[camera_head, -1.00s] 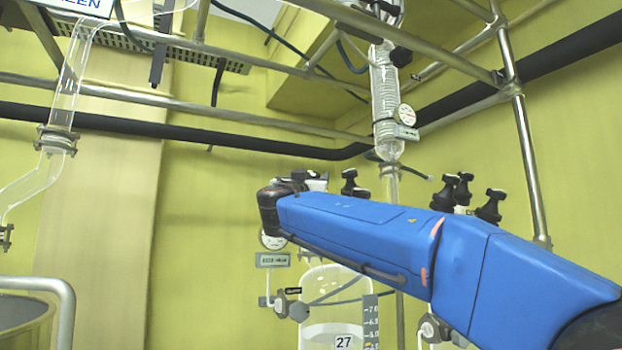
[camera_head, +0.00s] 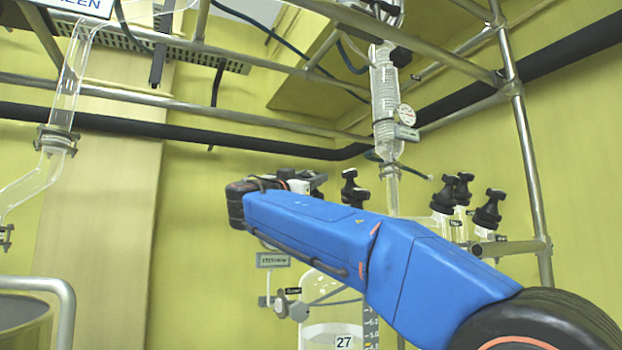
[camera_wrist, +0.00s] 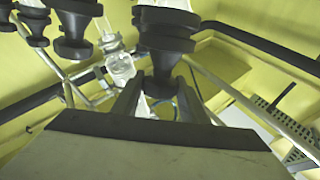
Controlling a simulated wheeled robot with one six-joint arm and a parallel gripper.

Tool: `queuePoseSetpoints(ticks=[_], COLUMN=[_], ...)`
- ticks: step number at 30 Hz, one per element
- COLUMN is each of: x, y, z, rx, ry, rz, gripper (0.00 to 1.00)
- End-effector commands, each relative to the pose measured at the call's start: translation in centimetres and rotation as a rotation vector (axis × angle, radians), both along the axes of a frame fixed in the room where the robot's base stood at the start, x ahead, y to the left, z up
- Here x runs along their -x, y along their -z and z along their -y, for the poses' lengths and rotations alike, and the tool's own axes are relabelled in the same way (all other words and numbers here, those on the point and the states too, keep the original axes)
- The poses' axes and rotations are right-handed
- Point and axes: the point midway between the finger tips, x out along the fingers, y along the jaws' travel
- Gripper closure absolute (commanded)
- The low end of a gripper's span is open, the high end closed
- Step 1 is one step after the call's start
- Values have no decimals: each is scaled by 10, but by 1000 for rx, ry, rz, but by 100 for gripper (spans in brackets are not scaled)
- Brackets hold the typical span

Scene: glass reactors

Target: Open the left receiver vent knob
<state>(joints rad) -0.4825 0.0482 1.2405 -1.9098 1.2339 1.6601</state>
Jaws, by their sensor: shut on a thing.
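Black vent-style knobs stand above the glassware. In the wrist view, my gripper (camera_wrist: 161,82) has its two fingers on either side of the tapered lower part of a black knob (camera_wrist: 166,42) and is shut on it. In the head view, my gripper (camera_head: 308,180) is small and partly hidden by my wrist, beside a black knob (camera_head: 350,190). I cannot tell surely whether this is the same knob. The glass receiver marked 27 (camera_head: 318,318) stands below my arm. The knob's own turn position is not clear.
More black knobs (camera_head: 487,210) stand right of my arm; others (camera_wrist: 75,35) are at upper left in the wrist view. A glass condenser (camera_head: 386,105) with a gauge hangs behind. Metal pipes (camera_head: 525,150) frame the right. A glass tube (camera_head: 68,95) is at left.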

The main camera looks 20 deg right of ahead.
Motion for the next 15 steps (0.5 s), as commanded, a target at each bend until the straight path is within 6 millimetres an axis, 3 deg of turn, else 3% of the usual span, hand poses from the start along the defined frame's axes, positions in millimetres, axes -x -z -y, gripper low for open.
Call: queuePoseSetpoints(ticks=[15], x=[1], y=[-1], z=[2], rx=[173], ry=[-298], rz=[-53], gripper=[81])
